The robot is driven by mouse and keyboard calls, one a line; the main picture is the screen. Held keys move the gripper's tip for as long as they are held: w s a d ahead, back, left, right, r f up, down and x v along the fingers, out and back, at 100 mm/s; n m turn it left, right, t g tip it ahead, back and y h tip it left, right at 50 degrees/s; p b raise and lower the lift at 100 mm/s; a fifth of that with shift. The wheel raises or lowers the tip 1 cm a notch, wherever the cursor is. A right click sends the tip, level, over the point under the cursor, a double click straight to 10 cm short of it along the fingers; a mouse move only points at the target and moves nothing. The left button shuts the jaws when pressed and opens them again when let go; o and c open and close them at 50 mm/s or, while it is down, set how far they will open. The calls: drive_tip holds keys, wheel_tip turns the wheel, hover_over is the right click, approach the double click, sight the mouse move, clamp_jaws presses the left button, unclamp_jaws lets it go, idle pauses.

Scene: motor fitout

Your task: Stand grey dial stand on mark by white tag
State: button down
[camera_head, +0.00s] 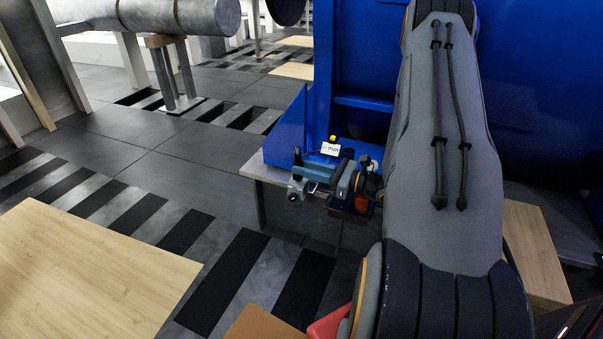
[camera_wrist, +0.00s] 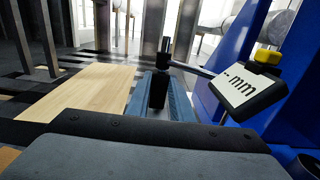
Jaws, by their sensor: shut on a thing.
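My gripper (camera_head: 303,174) is shut on the black post of the dial stand (camera_head: 297,157). Its blue-grey fingers (camera_wrist: 160,88) reach forward around the post (camera_wrist: 164,48). The post looks upright, and a thin side rod runs right from its top. The stand's pale grey lower part (camera_head: 297,187) shows below the fingers in the head view, near the bench's front edge. I cannot tell whether it touches anything. No mark is discernible.
The grey bench top (camera_head: 257,166) has a blue upright panel (camera_head: 289,130) behind and a large blue housing to the right. A light wooden surface (camera_head: 85,270) lies at the lower left. Striped floor is open between. My arm hides the bench's right part.

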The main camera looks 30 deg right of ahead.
drive_tip(key=w+d+f+b, duration=0.1)
drive_tip(key=w+d+b, duration=0.2)
drive_tip(key=w+d, duration=0.2)
drive_tip(key=shift+d+f, duration=0.25)
drive_tip(key=shift+d, duration=0.45)
drive_tip(key=shift+p, duration=0.3)
idle(1.4)
drive_tip(key=shift+f, duration=0.4)
idle(0.7)
drive_tip(key=c, duration=1.6)
unclamp_jaws()
drive_tip(key=shift+o, duration=0.6)
drive_tip(key=shift+f, duration=0.15)
